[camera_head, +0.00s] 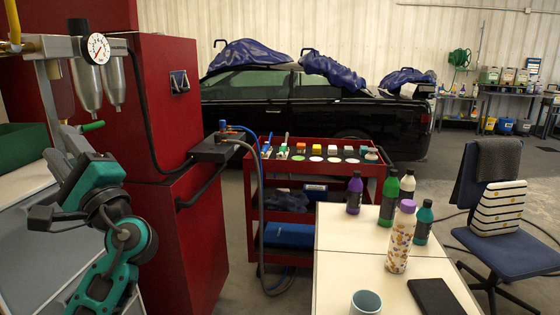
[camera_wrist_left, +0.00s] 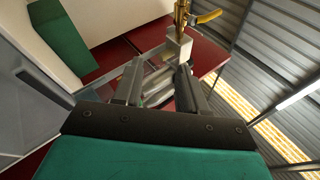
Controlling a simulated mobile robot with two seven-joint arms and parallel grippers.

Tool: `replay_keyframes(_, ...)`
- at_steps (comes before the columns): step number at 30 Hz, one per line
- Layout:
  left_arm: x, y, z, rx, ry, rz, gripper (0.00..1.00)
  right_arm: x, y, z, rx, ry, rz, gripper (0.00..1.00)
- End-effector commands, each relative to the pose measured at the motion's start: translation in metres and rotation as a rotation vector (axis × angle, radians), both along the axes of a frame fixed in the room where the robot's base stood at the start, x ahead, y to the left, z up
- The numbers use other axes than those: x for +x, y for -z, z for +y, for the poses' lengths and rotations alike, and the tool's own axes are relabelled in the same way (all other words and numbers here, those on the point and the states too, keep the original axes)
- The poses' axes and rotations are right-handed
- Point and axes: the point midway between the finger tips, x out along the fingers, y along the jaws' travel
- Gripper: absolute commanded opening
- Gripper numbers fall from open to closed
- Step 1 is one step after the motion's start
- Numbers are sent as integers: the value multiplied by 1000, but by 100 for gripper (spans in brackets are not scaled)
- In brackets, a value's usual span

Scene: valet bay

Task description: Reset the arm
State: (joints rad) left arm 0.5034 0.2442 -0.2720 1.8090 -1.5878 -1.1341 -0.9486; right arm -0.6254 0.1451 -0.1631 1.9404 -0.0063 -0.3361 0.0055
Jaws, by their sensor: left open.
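My left arm, teal and dark grey, rises at the left of the head view. Its gripper (camera_head: 65,138) points up beside the red cabinet (camera_head: 150,90), below the air filter unit with its round gauge (camera_head: 97,48). In the left wrist view the two grey fingers of the left gripper (camera_wrist_left: 160,80) stand apart with nothing held between them. A pale metal block with a brass fitting and yellow lever (camera_wrist_left: 203,17) shows just beyond the fingertips; I cannot tell the exact gap. My right gripper is in neither view.
A red tool cart (camera_head: 312,170) holds colored-capped items. A cream table (camera_head: 350,240) carries bottles, a patterned flask (camera_head: 401,238), a cup (camera_head: 366,302) and a black tablet (camera_head: 436,297). A blue chair (camera_head: 500,230) stands right. A black car (camera_head: 310,105) is behind.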

Motion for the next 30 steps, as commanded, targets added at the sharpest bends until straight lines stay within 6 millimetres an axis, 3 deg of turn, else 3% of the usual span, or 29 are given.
replay_keyframes(3, -9, -16, 28, 124, -67, 0, 41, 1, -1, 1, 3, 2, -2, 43)
replay_keyframes(11, -27, -50, 68, 326, -180, 0, 41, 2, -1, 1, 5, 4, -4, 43)
replay_keyframes(12, -18, -28, 68, 293, -114, 41, 41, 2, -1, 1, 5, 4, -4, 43)
replay_keyframes(16, 3, 31, 69, 172, 80, 139, 41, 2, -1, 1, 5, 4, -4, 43)
replay_keyframes(20, 16, 99, 65, 12, 272, 236, 41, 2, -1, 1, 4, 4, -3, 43)
replay_keyframes(22, 17, 143, 60, -102, 382, 290, 41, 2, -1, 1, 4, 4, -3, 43)
replay_keyframes(26, 5, 236, 44, -389, 586, 384, 41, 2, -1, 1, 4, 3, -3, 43)
replay_keyframes(30, -33, 332, 17, -785, 758, 446, 41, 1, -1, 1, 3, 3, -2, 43)
